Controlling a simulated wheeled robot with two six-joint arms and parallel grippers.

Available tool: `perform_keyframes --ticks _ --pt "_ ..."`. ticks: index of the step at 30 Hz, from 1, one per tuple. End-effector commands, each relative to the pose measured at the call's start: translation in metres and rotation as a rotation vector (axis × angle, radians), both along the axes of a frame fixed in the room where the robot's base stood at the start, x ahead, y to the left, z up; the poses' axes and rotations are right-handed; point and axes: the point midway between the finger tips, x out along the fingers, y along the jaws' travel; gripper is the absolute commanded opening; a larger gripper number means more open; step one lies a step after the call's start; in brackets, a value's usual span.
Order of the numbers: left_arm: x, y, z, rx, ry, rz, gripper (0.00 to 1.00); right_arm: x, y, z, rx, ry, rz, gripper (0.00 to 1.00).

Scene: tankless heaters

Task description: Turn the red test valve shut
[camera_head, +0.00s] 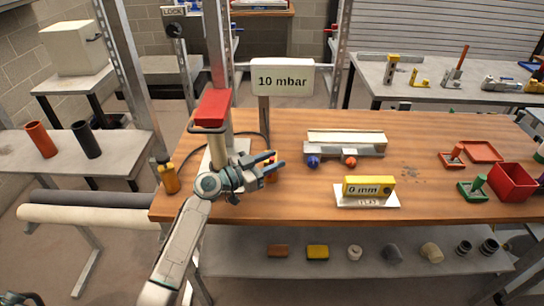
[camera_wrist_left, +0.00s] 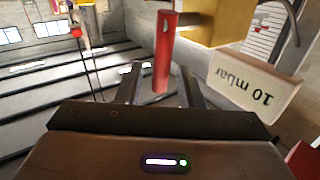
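A red handle (camera_wrist_left: 163,52), upright in the left wrist view, joins a yellow body (camera_wrist_left: 208,22) through a short stem. I take it to be the test valve's lever. My left gripper (camera_head: 273,166) is over the bench's left part. In the left wrist view its two fingers (camera_wrist_left: 161,88) stand apart, one on each side of the red handle, with gaps visible. I cannot tell how far the handle reaches between them.
A "10 mbar" sign (camera_head: 283,80) stands behind. A red-topped post (camera_head: 212,108) is close to my left wrist. A "0 mm" yellow gauge block (camera_head: 369,187) and a grey-white unit (camera_head: 345,143) lie to the right on the wooden bench (camera_head: 420,135). A red bin (camera_head: 511,181) is farther right.

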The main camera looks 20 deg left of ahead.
Motion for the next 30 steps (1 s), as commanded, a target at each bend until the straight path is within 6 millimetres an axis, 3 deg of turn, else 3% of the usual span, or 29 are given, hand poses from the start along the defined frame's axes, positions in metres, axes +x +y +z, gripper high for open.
perform_keyframes --ticks 10,15,30 --pt "0.0027 -0.0025 -0.0005 0.001 0.000 -0.001 0.34 0.0032 0.0026 0.0011 0.003 -0.005 0.000 0.00" --pt "0.0026 -0.0025 -0.0005 0.001 0.000 -0.001 0.00 0.0033 0.0070 0.0008 0.007 -0.005 -0.002 0.00" --pt "0.0067 -0.0057 0.0009 0.061 0.016 -0.001 0.00 0.0037 0.0061 0.0039 0.006 -0.005 -0.002 0.00"
